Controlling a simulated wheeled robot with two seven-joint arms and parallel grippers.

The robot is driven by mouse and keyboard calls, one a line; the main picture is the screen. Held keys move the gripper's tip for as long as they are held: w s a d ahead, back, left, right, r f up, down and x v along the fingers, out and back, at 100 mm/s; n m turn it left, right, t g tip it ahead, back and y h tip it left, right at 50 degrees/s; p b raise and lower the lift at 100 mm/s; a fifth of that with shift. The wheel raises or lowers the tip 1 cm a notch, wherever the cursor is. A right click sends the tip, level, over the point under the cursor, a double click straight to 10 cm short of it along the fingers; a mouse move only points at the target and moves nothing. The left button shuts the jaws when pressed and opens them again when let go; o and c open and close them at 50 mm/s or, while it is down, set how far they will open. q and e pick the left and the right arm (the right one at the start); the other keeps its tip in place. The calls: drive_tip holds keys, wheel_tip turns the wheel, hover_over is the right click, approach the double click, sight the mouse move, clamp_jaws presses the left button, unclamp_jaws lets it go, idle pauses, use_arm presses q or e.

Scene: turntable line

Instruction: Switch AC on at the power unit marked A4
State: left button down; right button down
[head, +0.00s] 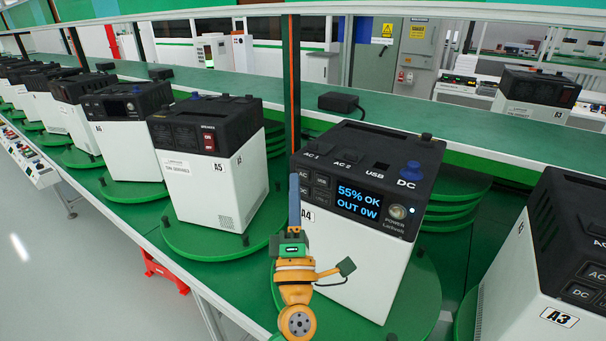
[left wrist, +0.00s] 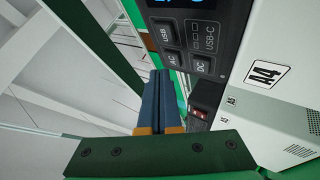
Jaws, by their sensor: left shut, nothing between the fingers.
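The power unit marked A4 (head: 352,262) is a white box with a black top, standing on a green turntable disc (head: 424,290). Its lit display (head: 358,201) reads "55% OK" and "OUT 0W". Left of the display are the buttons, with the AC button (head: 304,179) at upper left. The left wrist view shows the AC button (left wrist: 173,60) and DC button (left wrist: 200,66) close up, and the A4 label (left wrist: 267,75). My left gripper (head: 294,178) is shut and empty, its blue fingers upright just left of the buttons. Its fingertips (left wrist: 160,74) are by the AC button; contact cannot be told. My right gripper is out of view.
Unit A5 (head: 240,195) stands on its disc to the left, with more units beyond. Unit A3 (head: 530,270) is at the right. An upright post (head: 291,80) stands behind A4. A black adapter (head: 340,102) lies on the green bench behind.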

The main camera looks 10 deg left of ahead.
use_arm(q)
drive_tip(key=shift+w+d, duration=0.2)
drive_tip(key=shift+w, duration=0.2)
drive_tip(key=shift+w+b, duration=0.3)
drive_tip(key=shift+b, duration=0.1)
idle(0.5)
drive_tip(key=shift+s, duration=0.15)
drive_tip(key=shift+s+a+p, duration=0.15)
drive_tip(key=shift+s+p, duration=0.25)
drive_tip(key=shift+s, duration=0.15)
drive_tip(key=s, duration=0.1)
drive_tip(key=s+a+p, duration=0.1)
drive_tip(key=s, duration=0.1)
drive_tip(key=s+p, duration=0.1)
drive_tip(key=shift+s+a, duration=0.35)
